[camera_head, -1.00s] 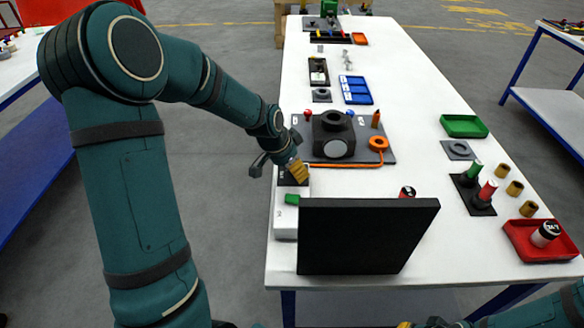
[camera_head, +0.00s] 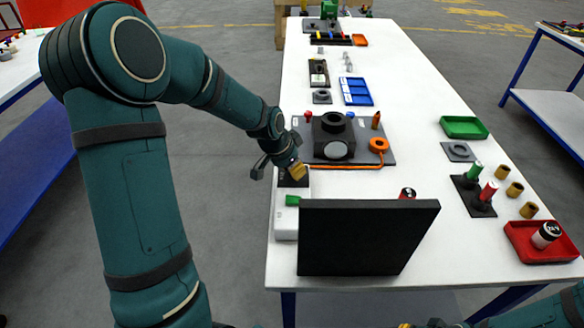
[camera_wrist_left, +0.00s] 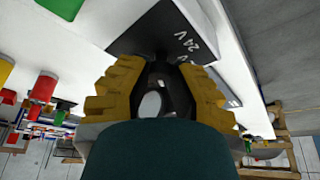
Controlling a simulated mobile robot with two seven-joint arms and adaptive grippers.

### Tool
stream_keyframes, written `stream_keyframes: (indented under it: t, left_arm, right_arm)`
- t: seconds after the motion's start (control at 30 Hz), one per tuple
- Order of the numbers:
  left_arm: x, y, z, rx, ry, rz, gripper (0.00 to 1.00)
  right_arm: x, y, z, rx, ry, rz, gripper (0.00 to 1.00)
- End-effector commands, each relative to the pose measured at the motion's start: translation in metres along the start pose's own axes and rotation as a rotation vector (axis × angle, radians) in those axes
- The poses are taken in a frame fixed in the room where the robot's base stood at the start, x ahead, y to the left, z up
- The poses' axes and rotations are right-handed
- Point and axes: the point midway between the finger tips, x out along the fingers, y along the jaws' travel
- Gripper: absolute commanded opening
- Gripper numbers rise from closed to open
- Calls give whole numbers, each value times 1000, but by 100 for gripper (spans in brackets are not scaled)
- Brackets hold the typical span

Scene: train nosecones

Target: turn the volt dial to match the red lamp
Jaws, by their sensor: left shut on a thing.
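The volt dial's black panel (camera_head: 291,180) sits on the far end of a white box (camera_head: 285,226) at the table's left edge. My left gripper (camera_head: 298,171) comes down over this panel. In the left wrist view the panel (camera_wrist_left: 150,28) carries the marking "24 V". There, my yellow left fingers (camera_wrist_left: 161,85) are shut around the dark dial, which they mostly hide. Its pointer direction cannot be told. A small red knob or lamp (camera_head: 308,116) stands on the grey board; which lamp is lit cannot be told. My right gripper (camera_head: 428,323) is barely in view at the bottom edge.
A large black panel (camera_head: 365,236) stands close in front. The grey board (camera_head: 378,151) with a black housing (camera_head: 334,135) and orange cable lies just beyond. The middle right of the table has free room.

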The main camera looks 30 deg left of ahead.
Motion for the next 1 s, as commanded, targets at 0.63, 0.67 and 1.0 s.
stream_keyframes:
  t: [0.63,0.67,1.0]
  left_arm:
    - [1,5,-2,-444,-1,-188,0]
    - [1,5,-2,-468,-1,-198,0]
    - [0,4,-2,-733,-2,-308,0]
  right_arm:
    - [2,1,0,0,1,0,0]
    - [1,0,0,0,1,0,0]
    - [-10,-4,1,1,-4,0,0]
